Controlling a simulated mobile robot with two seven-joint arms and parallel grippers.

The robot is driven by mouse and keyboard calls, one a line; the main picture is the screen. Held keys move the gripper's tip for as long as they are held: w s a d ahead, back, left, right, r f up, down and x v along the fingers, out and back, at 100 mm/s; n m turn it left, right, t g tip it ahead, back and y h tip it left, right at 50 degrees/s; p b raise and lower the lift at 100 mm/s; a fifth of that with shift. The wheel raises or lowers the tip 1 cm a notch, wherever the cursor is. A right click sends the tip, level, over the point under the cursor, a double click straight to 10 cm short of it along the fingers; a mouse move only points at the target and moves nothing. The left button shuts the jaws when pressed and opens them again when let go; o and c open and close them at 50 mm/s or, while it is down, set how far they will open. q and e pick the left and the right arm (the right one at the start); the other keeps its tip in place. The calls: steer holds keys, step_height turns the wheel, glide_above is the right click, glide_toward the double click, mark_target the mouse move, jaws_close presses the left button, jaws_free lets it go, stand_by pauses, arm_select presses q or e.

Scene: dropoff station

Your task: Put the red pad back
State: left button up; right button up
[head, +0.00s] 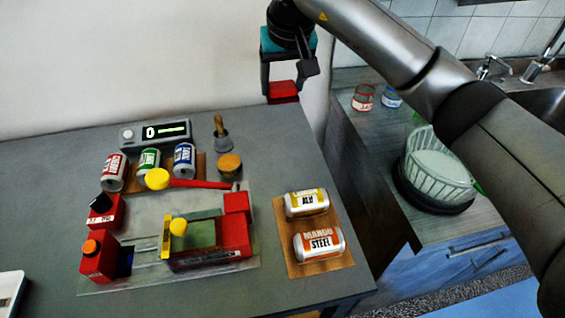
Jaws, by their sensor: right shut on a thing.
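My right gripper (283,84) hangs at the top middle of the head view, in front of the pale wall and above the table's far right corner. It is shut on a small red block, which looks like the red pad (284,91). The pad is in the air, clear of the table. The fingers partly hide its top. My left gripper is not in view. On the table stands a red press-like device (235,235) with a red lever (205,184) and yellow knobs. No other loose red pad can be made out.
A display box (155,134) stands behind several small cans. Two cans (307,203) lie on a brown mat (315,268) at the right. A wooden-handled bell (221,138) stands at the back. A counter with a dish rack (438,168) is further right.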

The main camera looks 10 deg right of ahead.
step_height(320, 180, down, 16)
steer(key=shift+r+b, duration=0.25)
steer(key=shift+b, duration=0.6)
steer(key=shift+f+b, duration=0.3)
steer(key=shift+f, duration=1.85)
steer(key=shift+d+f, duration=0.1)
steer(key=shift+f, duration=0.15)
steer(key=o, duration=1.2)
steer(key=shift+r, duration=0.1)
steer(key=shift+r, duration=0.1)
steer(key=shift+r, duration=0.25)
steer(key=p+v, duration=0.2)
steer(key=v, duration=0.9)
steer(key=shift+s+r, duration=0.2)
steer(key=shift+r, duration=0.1)
